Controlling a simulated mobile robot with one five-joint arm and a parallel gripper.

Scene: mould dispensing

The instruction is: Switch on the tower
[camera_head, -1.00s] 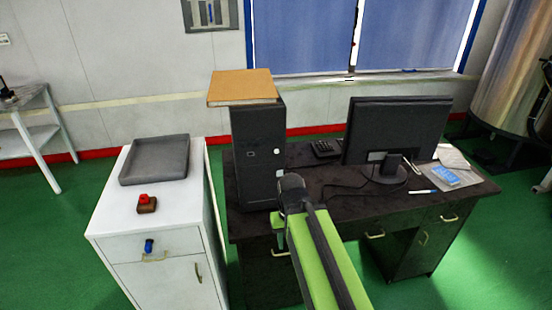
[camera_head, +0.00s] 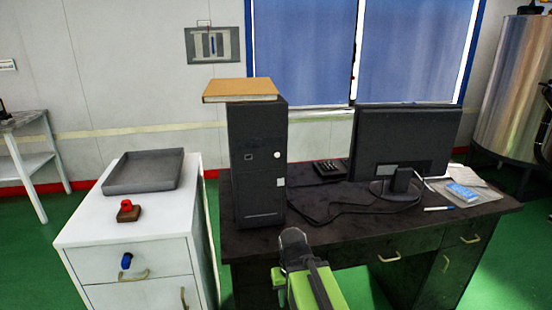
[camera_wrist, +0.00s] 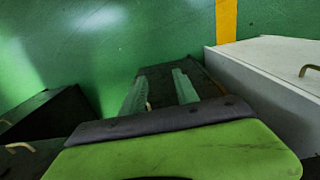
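The black computer tower (camera_head: 257,165) stands upright on the left end of the dark desk (camera_head: 345,225). Its front has a small round white button (camera_head: 277,155) and a pale square patch (camera_head: 281,182) below it. A tan book or board (camera_head: 241,90) lies on top. My green and black gripper (camera_head: 279,277) is below and in front of the tower, apart from it. In the wrist view two green fingers stand apart with nothing between them, so my gripper (camera_wrist: 160,88) is open, pointing down past the desk front. The tower is outside the wrist view.
A white cabinet (camera_head: 150,258) stands left of the desk, bearing a grey tray (camera_head: 145,171) and a red button on a brown base (camera_head: 128,211). A monitor (camera_head: 405,145), a phone-like black device (camera_head: 329,170), cables and papers occupy the desk's right.

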